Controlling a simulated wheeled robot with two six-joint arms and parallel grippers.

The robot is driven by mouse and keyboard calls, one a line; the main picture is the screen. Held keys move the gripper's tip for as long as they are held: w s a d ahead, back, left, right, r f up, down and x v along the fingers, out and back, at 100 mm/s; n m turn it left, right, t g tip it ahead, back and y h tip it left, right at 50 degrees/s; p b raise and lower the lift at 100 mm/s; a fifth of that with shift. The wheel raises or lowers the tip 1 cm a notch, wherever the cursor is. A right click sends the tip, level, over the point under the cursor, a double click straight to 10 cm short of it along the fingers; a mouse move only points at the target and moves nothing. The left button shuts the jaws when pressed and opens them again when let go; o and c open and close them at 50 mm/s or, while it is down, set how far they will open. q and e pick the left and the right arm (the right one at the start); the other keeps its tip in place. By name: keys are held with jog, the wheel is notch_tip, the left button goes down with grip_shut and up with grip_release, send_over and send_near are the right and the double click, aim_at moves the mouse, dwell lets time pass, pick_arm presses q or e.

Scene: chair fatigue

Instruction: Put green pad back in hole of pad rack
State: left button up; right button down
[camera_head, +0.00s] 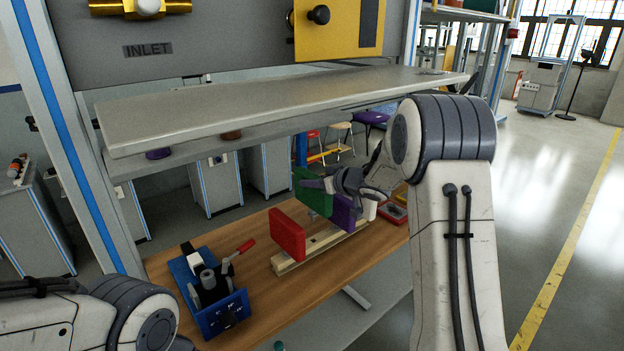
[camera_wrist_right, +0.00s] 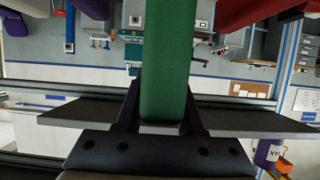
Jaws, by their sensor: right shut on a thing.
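The green pad (camera_head: 312,191) is held by my right gripper (camera_head: 330,187) above the pad rack (camera_head: 290,263) on the wooden table. In the right wrist view the green pad (camera_wrist_right: 165,70) stands between the two fingers of the right gripper (camera_wrist_right: 163,105), which is shut on it. The wooden rack holds a red pad (camera_head: 288,235) at its left and a purple pad (camera_head: 343,212) further right, with a gap between them. The green pad's lower edge is hidden from me, so I cannot tell its exact height over the rack. My left gripper is out of view.
A blue fixture with a red-handled clamp (camera_head: 212,285) stands left of the rack. A grey shelf (camera_head: 260,108) spans above the table. A red tray (camera_head: 392,212) lies at the table's right end. The table's front is bare.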

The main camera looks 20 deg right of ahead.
aim_at(314, 211)
jog(key=shift+d, duration=0.1)
jog(key=shift+r, duration=0.15)
jog(key=shift+p, duration=0.35)
jog(key=shift+s+f+b, duration=0.1)
jog(key=shift+f+b, duration=1.9)
jog(key=shift+f, duration=0.9)
jog(key=shift+p, duration=0.85)
jog(key=shift+f+b, duration=1.35)
jog(key=shift+f, duration=0.7)
jog(key=shift+c, duration=2.2)
grip_release()
